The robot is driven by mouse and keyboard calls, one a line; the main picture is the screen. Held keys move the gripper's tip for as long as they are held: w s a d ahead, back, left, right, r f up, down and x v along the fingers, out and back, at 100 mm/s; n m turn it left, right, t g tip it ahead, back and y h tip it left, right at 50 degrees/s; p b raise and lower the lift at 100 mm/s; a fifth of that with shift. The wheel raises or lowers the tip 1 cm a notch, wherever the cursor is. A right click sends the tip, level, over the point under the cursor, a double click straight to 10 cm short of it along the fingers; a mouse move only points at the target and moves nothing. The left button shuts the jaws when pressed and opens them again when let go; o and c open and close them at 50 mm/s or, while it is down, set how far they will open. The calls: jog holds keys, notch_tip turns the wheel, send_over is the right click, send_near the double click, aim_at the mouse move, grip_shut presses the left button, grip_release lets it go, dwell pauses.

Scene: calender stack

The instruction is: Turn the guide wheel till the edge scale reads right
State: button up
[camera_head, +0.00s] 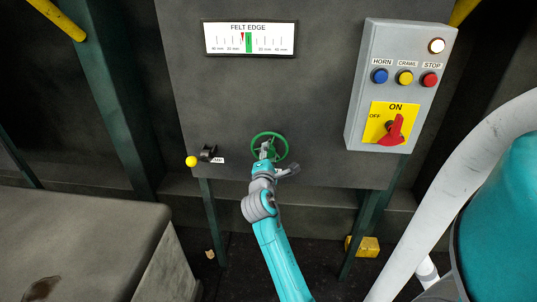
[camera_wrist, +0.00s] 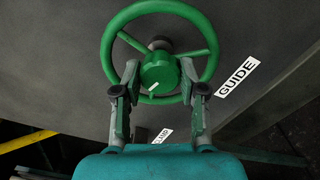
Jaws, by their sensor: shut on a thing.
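The green guide wheel (camera_head: 283,146) is on the lower part of the dark panel. In the wrist view the guide wheel (camera_wrist: 208,35) shows its rim, spokes and a central hub with a white mark. My gripper (camera_head: 265,154) reaches it from below. In the wrist view the fingers of my gripper (camera_wrist: 160,78) are closed on either side of the hub. The edge scale (camera_head: 270,37), labelled FELT EDGE, has a red pointer (camera_head: 242,37) just left of the green band (camera_head: 249,43), close to its left edge.
A small lever with a yellow knob (camera_head: 191,161) sits left of the wheel, its label partly hidden. A grey control box (camera_head: 367,90) at right has blue, yellow and red buttons and a red switch (camera_head: 394,131) turned toward ON. A grey block (camera_head: 90,225) stands at lower left.

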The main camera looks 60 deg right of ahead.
jog(key=shift+w+r+n, duration=0.1)
jog(key=shift+r+n, duration=0.15)
jog(key=shift+n, duration=0.05)
jog(key=o, duration=1.1)
jog(key=shift+d+f, duration=0.15)
jog(key=shift+o, duration=0.2)
jog(key=shift+f, duration=0.1)
jog(key=v, duration=1.2)
